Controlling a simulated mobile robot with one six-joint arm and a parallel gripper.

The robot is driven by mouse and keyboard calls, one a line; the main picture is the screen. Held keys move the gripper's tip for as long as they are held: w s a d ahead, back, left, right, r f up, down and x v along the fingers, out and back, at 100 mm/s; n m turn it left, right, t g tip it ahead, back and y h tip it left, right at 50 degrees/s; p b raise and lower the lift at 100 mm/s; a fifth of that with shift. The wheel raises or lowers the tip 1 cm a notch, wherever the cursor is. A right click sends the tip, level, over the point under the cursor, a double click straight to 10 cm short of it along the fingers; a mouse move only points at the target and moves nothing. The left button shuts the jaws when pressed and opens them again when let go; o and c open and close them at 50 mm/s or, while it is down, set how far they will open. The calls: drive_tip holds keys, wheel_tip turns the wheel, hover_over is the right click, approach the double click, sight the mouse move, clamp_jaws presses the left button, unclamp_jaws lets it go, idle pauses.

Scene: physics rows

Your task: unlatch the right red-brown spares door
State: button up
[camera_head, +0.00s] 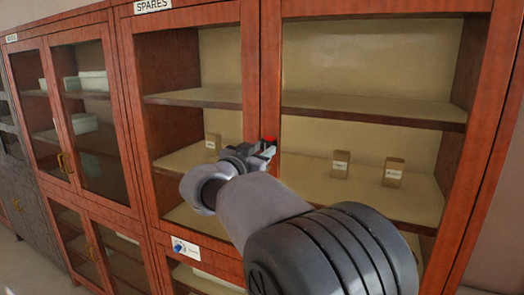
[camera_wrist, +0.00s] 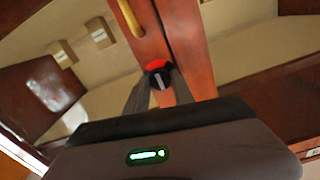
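The right red-brown spares door (camera_head: 270,60) has a wooden frame around glass and looks shut against the left door (camera_head: 252,60). A round latch knob (camera_wrist: 158,75), black and red with a pale grip bar, sits on the meeting door frames. Its red part (camera_head: 269,138) shows just above my gripper in the head view. My gripper (camera_head: 266,150) is at the knob; its fingers (camera_wrist: 160,85) stand apart, one on each side of the knob in the wrist view. They look clear of the grip bar, though contact with the knob's rim is unclear.
A brass handle (camera_wrist: 131,18) is close to the knob in the wrist view. Small tan boxes (camera_head: 393,172) stand on a shelf behind the glass. Another red-brown cabinet (camera_head: 84,120) stands left. My arm hides part of the right door's lower area.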

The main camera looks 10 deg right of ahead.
clamp_jaws()
drive_tip(key=shift+b, duration=0.3)
drive_tip(key=n+b, duration=0.7)
drive_tip(key=n, duration=0.5)
drive_tip(key=shift+n, duration=0.3)
drive_tip(key=n, duration=0.5)
drive_tip(key=shift+r+p, duration=0.1)
drive_tip(key=shift+p, duration=0.3)
drive_tip(key=shift+n, duration=0.3)
